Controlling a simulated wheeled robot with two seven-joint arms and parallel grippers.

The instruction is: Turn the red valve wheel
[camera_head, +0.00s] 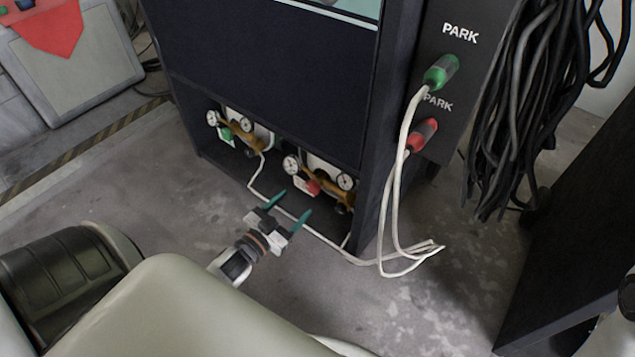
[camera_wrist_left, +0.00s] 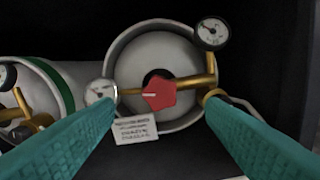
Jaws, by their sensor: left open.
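The red valve wheel (camera_head: 312,187) sits on a brass regulator with two gauges, low in the dark cabinet in the head view. In the left wrist view the red wheel (camera_wrist_left: 159,95) is near the middle, in front of a pale round cylinder end (camera_wrist_left: 125,70). My left gripper (camera_head: 291,205) is open and empty, its teal fingers pointing at the cabinet. In the left wrist view its fingers (camera_wrist_left: 160,125) lie to either side below the wheel, apart from it. My right gripper is not in view.
A second regulator with a green valve wheel (camera_head: 226,134) stands to the left in the cabinet (camera_head: 270,80). White cables (camera_head: 395,190) hang from the green and red plugs and run along the floor past my left gripper. Black cables (camera_head: 520,110) hang at the right.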

